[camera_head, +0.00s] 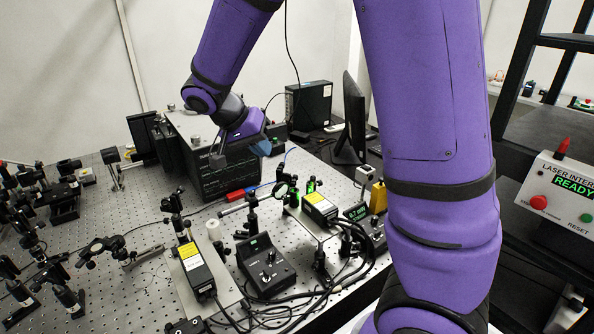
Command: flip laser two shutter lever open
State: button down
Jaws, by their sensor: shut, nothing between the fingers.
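Two laser heads with yellow labels stand on the optical bench (130,230): a front-left laser head (200,275) on a grey plate and a back-right laser head (318,208). I cannot read which one is laser two. Small dark parts sit at the output end of each. The shutter levers are too small to make out, so their positions are unclear. My gripper (217,158) hangs in front of the large black box, behind and above both laser heads and apart from them. It is shut and empty.
A large black box (225,178) stands behind the lasers. Controllers (266,270) and cables crowd the front, posts and mounts the left. A monitor (353,115) stands behind. An interlock panel (560,195) reading READY, with a red button, is at right. My arm hides the middle right.

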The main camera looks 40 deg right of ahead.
jog(key=x, duration=0.3)
jog(key=s+x, duration=0.1)
jog(key=x, duration=0.3)
jog(key=s+d+r+x, duration=0.1)
jog(key=x, duration=0.3)
jog(key=shift+d+f, duration=0.1)
jog(key=shift+d, duration=0.05)
jog(key=shift+s+d+f, duration=0.1)
jog(key=shift+s+d, duration=0.3)
jog(key=shift+d, duration=0.1)
